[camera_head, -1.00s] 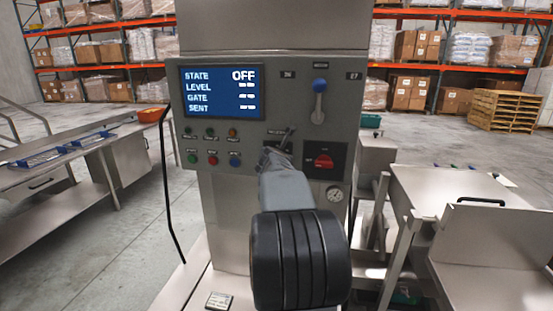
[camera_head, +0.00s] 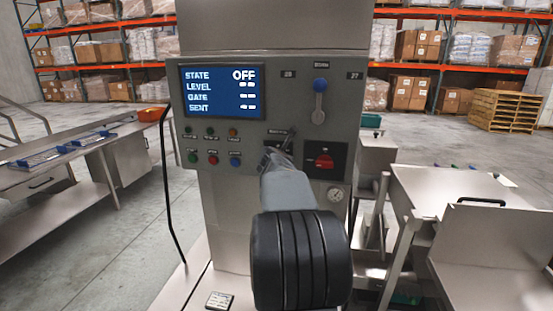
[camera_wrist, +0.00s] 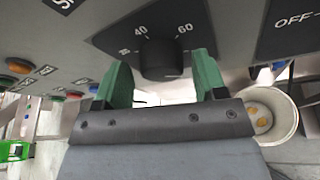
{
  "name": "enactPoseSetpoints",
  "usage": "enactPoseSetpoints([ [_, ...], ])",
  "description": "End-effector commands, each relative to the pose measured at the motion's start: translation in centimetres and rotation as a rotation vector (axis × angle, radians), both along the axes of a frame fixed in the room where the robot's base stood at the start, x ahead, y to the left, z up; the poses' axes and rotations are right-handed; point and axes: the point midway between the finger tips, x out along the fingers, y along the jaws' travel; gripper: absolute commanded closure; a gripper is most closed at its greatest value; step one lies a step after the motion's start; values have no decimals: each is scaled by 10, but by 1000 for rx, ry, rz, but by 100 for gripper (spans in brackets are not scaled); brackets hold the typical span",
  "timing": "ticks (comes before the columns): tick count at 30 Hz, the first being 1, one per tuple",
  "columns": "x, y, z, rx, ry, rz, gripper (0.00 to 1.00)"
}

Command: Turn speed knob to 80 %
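The black speed knob (camera_wrist: 163,58) sits on a dark dial plate (camera_wrist: 122,37) on the panel's face in the wrist view. The numbers 40 and 60 are readable above it; a mark further left is too small to read, and I cannot make out a pointer. My gripper (camera_wrist: 161,68) is open, with one green finger on each side of the knob and a visible gap on both sides. In the head view my gripper (camera_head: 279,150) is at the panel and hides the knob. The panel screen (camera_head: 222,92) reads STATE OFF.
A red rotary switch (camera_head: 324,161) is close to the right of my gripper. A blue-topped lever (camera_head: 320,86) is above it. Several push buttons (camera_head: 212,160) are to the left, and a gauge (camera_head: 335,194) is below right. A steel table (camera_head: 70,165) stands at left.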

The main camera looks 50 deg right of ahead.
Motion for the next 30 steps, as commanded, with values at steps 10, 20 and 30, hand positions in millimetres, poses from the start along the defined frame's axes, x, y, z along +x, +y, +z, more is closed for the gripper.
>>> enactPoseSetpoints([
  [10, -3, 3, 1, 0, 1, -2, 32],
  [20, -39, 45, 22, -2, -2, 0, 32],
  [30, -75, 86, 39, -1, -1, 0, 32],
])
